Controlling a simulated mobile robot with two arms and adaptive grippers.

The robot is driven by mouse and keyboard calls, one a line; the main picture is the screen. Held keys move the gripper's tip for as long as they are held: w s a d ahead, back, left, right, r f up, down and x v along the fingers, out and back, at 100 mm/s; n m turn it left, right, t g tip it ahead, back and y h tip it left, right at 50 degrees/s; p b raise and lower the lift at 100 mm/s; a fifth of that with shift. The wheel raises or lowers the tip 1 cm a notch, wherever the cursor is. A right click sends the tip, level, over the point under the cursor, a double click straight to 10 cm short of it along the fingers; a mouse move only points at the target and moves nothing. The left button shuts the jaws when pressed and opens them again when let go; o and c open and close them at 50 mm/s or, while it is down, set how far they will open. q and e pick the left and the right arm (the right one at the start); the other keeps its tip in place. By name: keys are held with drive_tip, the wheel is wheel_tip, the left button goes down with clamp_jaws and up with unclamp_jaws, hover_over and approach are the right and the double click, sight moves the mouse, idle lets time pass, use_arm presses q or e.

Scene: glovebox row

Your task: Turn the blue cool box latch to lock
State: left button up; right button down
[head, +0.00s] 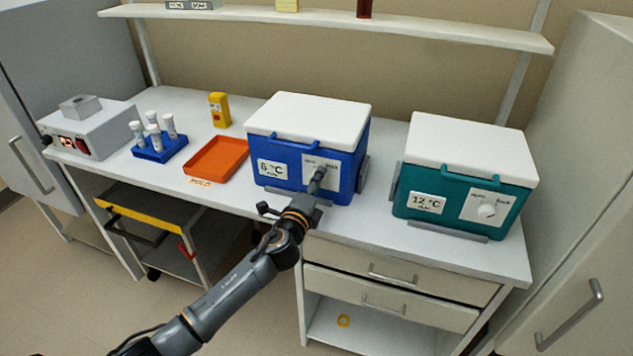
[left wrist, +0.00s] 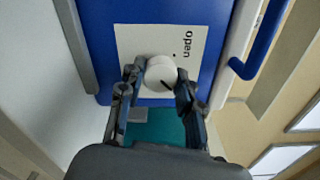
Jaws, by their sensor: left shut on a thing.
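The blue cool box (head: 299,155) stands on the bench with its white lid (head: 309,114) down and a "6 °C" label on its front. Its latch is a round white knob (left wrist: 160,72) on a white plate (left wrist: 128,45) marked "open" in the left wrist view. My left gripper (head: 318,179) is at the box front and hides most of the knob in the head view. In the left wrist view its two fingers (left wrist: 157,82) are shut on the knob, one on each side. I cannot tell the knob's exact angle. My right gripper is not in view.
A teal cool box (head: 463,180) with its own knob (head: 486,211) stands to the right. An orange tray (head: 236,146), a yellow device (head: 219,110), a blue tube rack (head: 160,148) and a grey instrument (head: 90,130) stand to the left. Drawers (head: 392,290) are below.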

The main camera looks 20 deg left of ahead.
use_arm(q)
drive_tip(key=o, duration=1.1)
drive_tip(key=shift+o, duration=0.2)
drive_tip(key=shift+s, duration=0.1)
drive_tip(key=s, duration=1.2)
drive_tip(key=shift+a, duration=0.25)
drive_tip(key=shift+w, duration=0.1)
drive_tip(key=s+a+f+n+g, duration=0.2)
drive_tip(key=s+f+n+g, duration=0.15)
drive_tip(key=f, duration=0.85)
drive_tip(key=s+a+f+n+g+y, duration=0.15)
drive_tip(key=s+f, duration=0.25)
drive_tip(key=f, duration=0.8)
drive_tip(key=s+a+f+n+g, duration=0.2)
drive_tip(key=s+f+n+g, duration=0.15)
drive_tip(key=f, duration=0.75)
drive_tip(key=s+f+n+g, duration=0.4)
drive_tip(key=s+f+n, duration=0.1)
drive_tip(key=s+f, duration=0.9)
drive_tip(key=s+d+f+n+g, duration=0.1)
drive_tip(key=s+f+n+g, duration=0.1)
drive_tip(key=s, duration=0.9)
drive_tip(key=s+d+f+n+g, duration=0.1)
drive_tip(key=s+f, duration=0.4)
drive_tip(key=s, duration=0.7)
drive_tip(key=n+g+h, duration=0.1)
drive_tip(key=n, duration=0.1)
drive_tip(key=shift+s+d+f+n, duration=0.15)
drive_tip(key=shift+s+f+n, duration=0.05)
drive_tip(key=shift+f+n, duration=0.15)
